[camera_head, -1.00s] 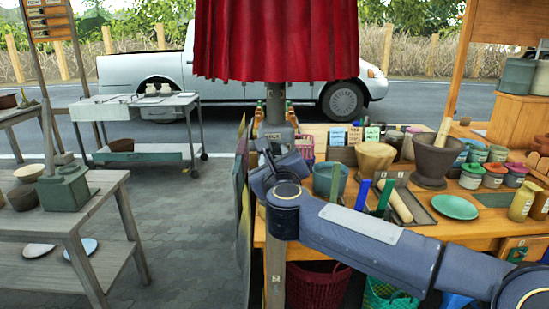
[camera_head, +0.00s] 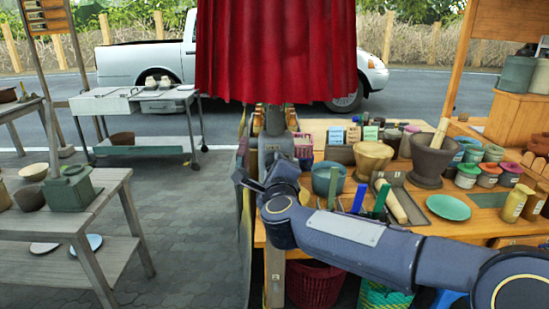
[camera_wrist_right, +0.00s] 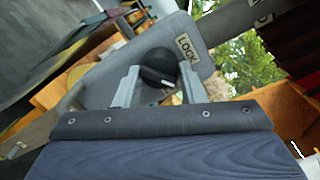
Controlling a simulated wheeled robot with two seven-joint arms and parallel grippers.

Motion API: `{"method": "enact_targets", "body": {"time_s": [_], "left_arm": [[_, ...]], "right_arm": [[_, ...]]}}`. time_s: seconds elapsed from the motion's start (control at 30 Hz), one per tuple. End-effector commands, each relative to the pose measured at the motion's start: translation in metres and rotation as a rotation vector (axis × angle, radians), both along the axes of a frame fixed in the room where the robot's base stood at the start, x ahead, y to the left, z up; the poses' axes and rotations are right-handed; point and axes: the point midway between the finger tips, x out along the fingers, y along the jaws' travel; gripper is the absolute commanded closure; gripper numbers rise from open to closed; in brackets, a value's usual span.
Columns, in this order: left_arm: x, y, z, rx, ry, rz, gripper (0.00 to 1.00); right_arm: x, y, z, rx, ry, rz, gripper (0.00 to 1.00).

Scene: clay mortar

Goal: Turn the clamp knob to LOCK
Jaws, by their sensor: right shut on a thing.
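The clamp knob (camera_wrist_right: 158,68) is black and round with a white mark, and it sits on a grey plate (camera_wrist_right: 115,75) in the right wrist view. A LOCK label (camera_wrist_right: 187,47) is on the plate to the right of the knob. The white mark on the knob's near side does not clearly point at the label. My right gripper (camera_wrist_right: 160,84) has one finger on each side of the knob and is shut on it. In the head view my right gripper (camera_head: 246,182) is by the grey post (camera_head: 275,121); the knob is hidden there. My left gripper is not in view.
A red curtain (camera_head: 275,50) hangs over the post. To the right, a wooden table (camera_head: 470,228) holds a mortar (camera_head: 430,158), bowls and several jars. A grey workbench (camera_head: 110,185) stands at left, with open paving between.

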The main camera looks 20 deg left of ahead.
Motion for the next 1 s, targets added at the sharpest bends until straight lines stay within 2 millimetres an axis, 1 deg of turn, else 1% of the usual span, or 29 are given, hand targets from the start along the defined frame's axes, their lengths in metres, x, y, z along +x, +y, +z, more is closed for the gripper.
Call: {"method": "enact_targets", "body": {"time_s": [0.03,0.5,0.8,1.0], "left_arm": [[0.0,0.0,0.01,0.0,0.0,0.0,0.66],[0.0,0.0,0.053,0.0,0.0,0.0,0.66],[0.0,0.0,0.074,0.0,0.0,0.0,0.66],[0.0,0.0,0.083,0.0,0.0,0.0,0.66]], "right_arm": [[-0.001,0.001,0.005,-0.044,-0.012,0.002,0.86],[-0.001,0.002,0.005,-0.474,-0.135,0.004,0.86],[-0.002,0.003,0.004,-0.715,-0.204,0.005,0.86],[-0.001,0.003,0.003,-0.828,-0.237,0.003,0.86]]}}
